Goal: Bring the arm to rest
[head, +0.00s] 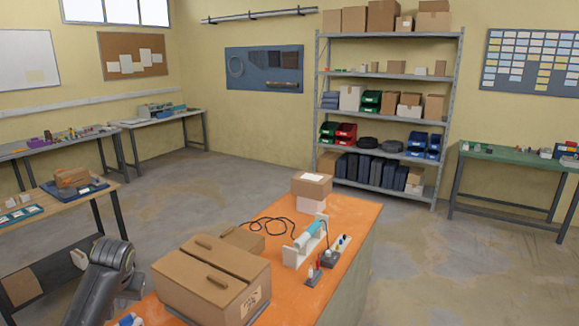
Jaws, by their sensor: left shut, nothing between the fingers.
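My left arm (103,275) is the dark grey, jointed shape at the bottom left, beside the left edge of the orange-topped table (345,225). Its gripper is low at the bottom of the picture and hard to make out; it is shut with nothing in it. No held object shows on this arm. My right arm and right gripper do not show.
A large brown carton (205,285) stands on the table close to my left arm. A wooden bench (60,205) stands at the left.

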